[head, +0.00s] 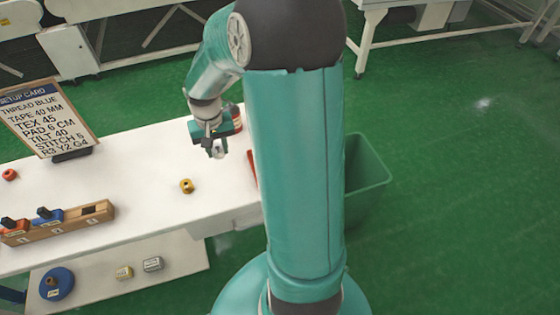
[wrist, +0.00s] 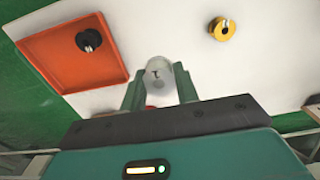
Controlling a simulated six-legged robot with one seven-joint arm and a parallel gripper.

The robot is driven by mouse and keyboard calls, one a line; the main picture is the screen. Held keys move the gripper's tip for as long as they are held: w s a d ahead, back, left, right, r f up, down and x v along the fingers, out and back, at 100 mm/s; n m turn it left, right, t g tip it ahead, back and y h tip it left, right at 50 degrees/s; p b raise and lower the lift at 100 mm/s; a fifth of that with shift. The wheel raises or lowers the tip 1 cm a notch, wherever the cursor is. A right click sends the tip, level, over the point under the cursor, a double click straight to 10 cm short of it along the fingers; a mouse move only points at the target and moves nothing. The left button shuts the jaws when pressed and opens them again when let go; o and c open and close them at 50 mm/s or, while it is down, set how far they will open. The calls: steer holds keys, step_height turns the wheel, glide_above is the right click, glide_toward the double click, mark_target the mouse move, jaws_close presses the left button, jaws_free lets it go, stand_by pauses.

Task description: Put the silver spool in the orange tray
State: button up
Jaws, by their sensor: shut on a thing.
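My gripper (wrist: 159,82) is shut on a pale silver-grey spool (wrist: 158,72), held between its two fingers. In the head view my gripper (head: 214,140) holds the spool (head: 218,151) above the white table. The orange tray (wrist: 58,58) is on the table at the upper left of the wrist view, to the left of the held spool. A black spool (wrist: 89,40) lies inside the tray. In the head view only a thin edge of the tray (head: 251,167) shows; my arm hides the rest.
A yellow spool (wrist: 225,29) sits on the white table (head: 140,165); it also shows in the head view (head: 187,186). At left are a wooden holder (head: 75,225) and a setup card (head: 45,118). A green bin (head: 365,175) stands right of the table.

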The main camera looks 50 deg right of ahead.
steer(key=s+d+r+m, duration=0.2)
steer(key=s+d+m, duration=0.35)
steer(key=s, duration=0.75)
steer(key=shift+n, duration=0.45)
steer(key=d+f, duration=0.3)
steer(key=d, duration=0.1)
steer(key=d+f, duration=0.3)
steer(key=d, duration=0.2)
steer(key=d+f, duration=0.2)
steer(key=d, duration=0.2)
steer(key=shift+w+d+f, duration=0.2)
steer(key=shift+f, duration=0.2)
steer(key=shift+d+f, duration=0.3)
steer(key=shift+f, duration=0.1)
steer(key=shift+d+f, duration=0.1)
steer(key=shift+f, duration=1.45)
steer(key=shift+f, duration=0.15)
steer(key=o, duration=0.9)
steer(key=shift+o, duration=0.2)
